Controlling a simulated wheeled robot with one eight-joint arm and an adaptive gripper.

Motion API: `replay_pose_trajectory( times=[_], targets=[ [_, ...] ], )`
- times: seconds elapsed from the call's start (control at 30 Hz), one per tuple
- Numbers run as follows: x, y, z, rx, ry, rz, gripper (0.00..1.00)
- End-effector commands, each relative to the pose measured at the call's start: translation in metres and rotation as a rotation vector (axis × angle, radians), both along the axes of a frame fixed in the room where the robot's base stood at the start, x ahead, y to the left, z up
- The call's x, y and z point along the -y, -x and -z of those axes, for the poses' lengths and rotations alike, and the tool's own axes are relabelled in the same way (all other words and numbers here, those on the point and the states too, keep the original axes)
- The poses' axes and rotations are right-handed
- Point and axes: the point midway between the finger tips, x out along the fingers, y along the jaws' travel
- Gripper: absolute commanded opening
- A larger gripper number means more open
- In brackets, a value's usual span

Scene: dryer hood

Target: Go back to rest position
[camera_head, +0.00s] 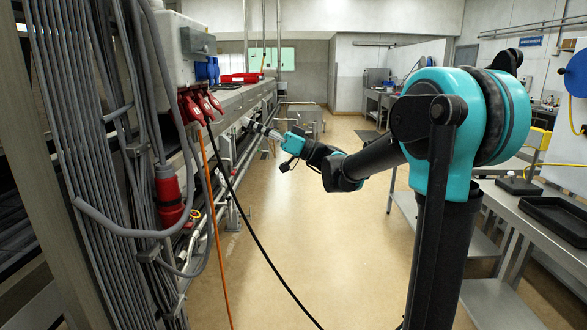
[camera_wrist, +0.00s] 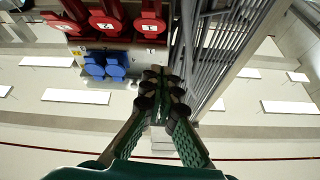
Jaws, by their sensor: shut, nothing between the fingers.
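My gripper (camera_head: 250,124) is at the left-centre of the head view, at the end of my teal and black arm. It points left, toward the long machine (camera_head: 250,100) along the left side. In that view it is small, and I cannot tell whether it touches the machine. In the wrist view, the two dark-jointed fingers of my gripper (camera_wrist: 163,80) come together at their tips. The gripper is shut with nothing between the fingers.
Red plugs (camera_head: 200,105) and grey cables (camera_head: 90,150) hang at the left, with an orange cable (camera_head: 212,220) and a black cable (camera_head: 258,235) nearby. A bench (camera_head: 520,215) with a black tray (camera_head: 548,222) stands right. The floor (camera_head: 330,260) between is open.

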Motion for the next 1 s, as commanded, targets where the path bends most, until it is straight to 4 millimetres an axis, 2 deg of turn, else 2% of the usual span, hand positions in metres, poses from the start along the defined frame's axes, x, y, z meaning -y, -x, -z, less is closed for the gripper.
replay_pose_trajectory(
  times=[0.17, 0.27, 0.37, 0.4, 0.47, 0.6, 0.67, 0.8, 0.9, 1.0],
  targets=[
    [-0.001, 0.023, 0.054, -0.111, 0.189, -0.013, 0.00],
    [0.003, 0.041, 0.099, -0.213, 0.338, -0.003, 0.00],
    [0.017, 0.061, 0.157, -0.340, 0.515, 0.034, 0.00],
    [0.024, 0.069, 0.180, -0.394, 0.584, 0.057, 0.00],
    [0.039, 0.081, 0.214, -0.474, 0.683, 0.100, 0.00],
    [0.083, 0.110, 0.290, -0.660, 0.896, 0.239, 0.00],
    [0.106, 0.122, 0.320, -0.738, 0.978, 0.316, 0.00],
    [0.168, 0.152, 0.381, -0.902, 1.141, 0.530, 0.00],
    [0.215, 0.174, 0.414, -1.000, 1.227, 0.700, 0.00],
    [0.254, 0.192, 0.435, -1.067, 1.283, 0.858, 0.00]
  ],
)
